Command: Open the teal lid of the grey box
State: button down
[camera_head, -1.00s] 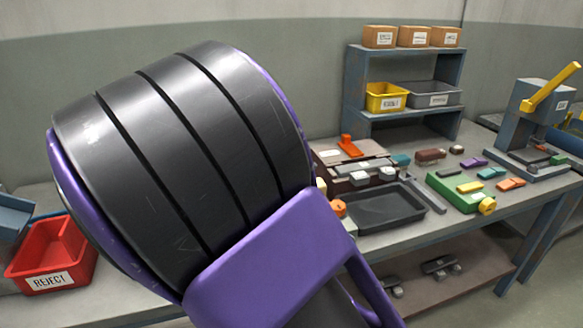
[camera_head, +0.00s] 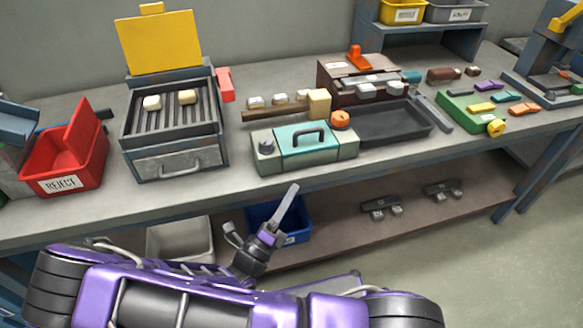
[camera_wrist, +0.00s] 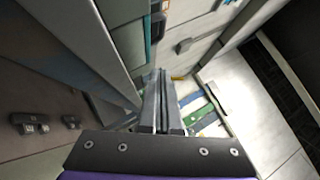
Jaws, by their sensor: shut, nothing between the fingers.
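The grey box (camera_head: 264,158) stands on the bench near its front edge, in the middle of the head view. Its teal lid (camera_head: 322,153) lies flat and closed on top, with a dark arched handle (camera_head: 309,137). A round dark knob is on the box's left end, and an orange round thing sits at its back right. My gripper (camera_head: 292,190) is in front of and below the bench edge, apart from the box. In the wrist view my gripper (camera_wrist: 159,98) has its long fingers together with nothing between them.
A grill-like heater (camera_head: 172,160) with a raised yellow lid stands left of the box. A red reject bin (camera_head: 62,185) is farther left. A dark tray (camera_head: 385,128) lies to the right, then a green fixture (camera_head: 470,112). A lower shelf (camera_head: 330,235) holds bins beneath the bench.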

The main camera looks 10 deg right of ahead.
aim_at(313, 132)
jog(key=x, duration=0.4)
jog(key=w+a+x, duration=0.1)
jog(key=x, duration=0.3)
jog(key=r+x, duration=0.1)
jog(key=x, duration=0.2)
jog(key=shift+w+a+r+b, duration=0.15)
jog(key=shift+w+r+b, duration=0.05)
jog(key=shift+w+b, duration=0.2)
jog(key=shift+w+r, duration=0.15)
jog(key=shift+w, duration=0.05)
jog(key=shift+r+p, duration=0.15)
jog(key=shift+p, duration=0.15)
jog(key=shift+r+p, duration=0.15)
jog(key=shift+p, duration=0.15)
jog(key=shift+n, duration=0.3)
